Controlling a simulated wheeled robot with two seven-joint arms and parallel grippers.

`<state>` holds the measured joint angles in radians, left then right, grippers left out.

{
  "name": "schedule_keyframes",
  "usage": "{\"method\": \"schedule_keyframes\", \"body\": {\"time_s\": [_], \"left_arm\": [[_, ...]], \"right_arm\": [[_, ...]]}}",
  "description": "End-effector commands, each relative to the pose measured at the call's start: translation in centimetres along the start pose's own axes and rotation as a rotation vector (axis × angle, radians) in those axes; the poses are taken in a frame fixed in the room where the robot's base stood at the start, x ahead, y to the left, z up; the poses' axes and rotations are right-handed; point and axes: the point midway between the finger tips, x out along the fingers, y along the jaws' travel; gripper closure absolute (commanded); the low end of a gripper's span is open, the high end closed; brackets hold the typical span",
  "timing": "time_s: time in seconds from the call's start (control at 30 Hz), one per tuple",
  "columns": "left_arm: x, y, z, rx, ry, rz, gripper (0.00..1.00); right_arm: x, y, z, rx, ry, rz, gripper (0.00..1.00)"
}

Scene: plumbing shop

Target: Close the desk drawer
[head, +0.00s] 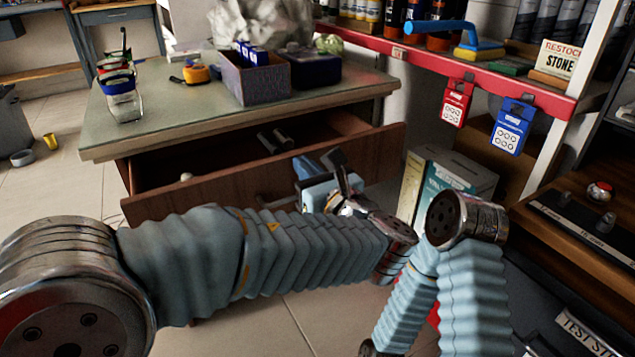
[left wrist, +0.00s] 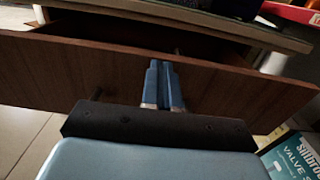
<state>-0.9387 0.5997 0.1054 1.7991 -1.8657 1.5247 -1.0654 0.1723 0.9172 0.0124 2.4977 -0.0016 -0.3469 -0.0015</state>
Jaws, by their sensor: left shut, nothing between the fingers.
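The desk (head: 170,108) has a green top, and its wide wooden drawer (head: 160,206) is pulled open toward me. The drawer front also fills much of the left wrist view (left wrist: 60,72). The handle is mostly hidden. My right arm is folded at right, its gripper out of sight.
A bin (head: 256,84), an orange tape measure (head: 198,72) and a small bottle carrier (head: 121,97) stand on the desk. A box (head: 452,178) stands right of the drawer, below a red-edged shelf (head: 455,66). A workbench (head: 580,215) is at right.

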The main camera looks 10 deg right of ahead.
Motion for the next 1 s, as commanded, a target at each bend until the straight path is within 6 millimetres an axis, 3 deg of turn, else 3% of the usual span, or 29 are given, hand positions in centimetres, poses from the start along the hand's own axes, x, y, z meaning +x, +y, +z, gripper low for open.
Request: {"method": "schedule_keyframes", "body": {"time_s": [0.43,0.53,0.9,1.0], "left_arm": [[0.6,0.0,0.0,0.001,0.000,0.000,1.00],[1.6,0.0,0.2,0.001,0.000,0.001,1.00],[11.6,0.0,0.3,0.002,0.000,0.004,1.00],[13.4,0.0,0.2,0.002,0.001,0.002,1.00]], "right_arm": [[0.0,0.0,0.0,0.000,0.000,0.000,0.62],[-0.5,-0.2,0.0,0.000,-0.001,0.000,0.62],[-3.4,-1.1,0.0,0.000,-0.001,0.003,0.62],[-3.7,-1.2,-0.1,0.000,0.001,0.004,0.62]]}}
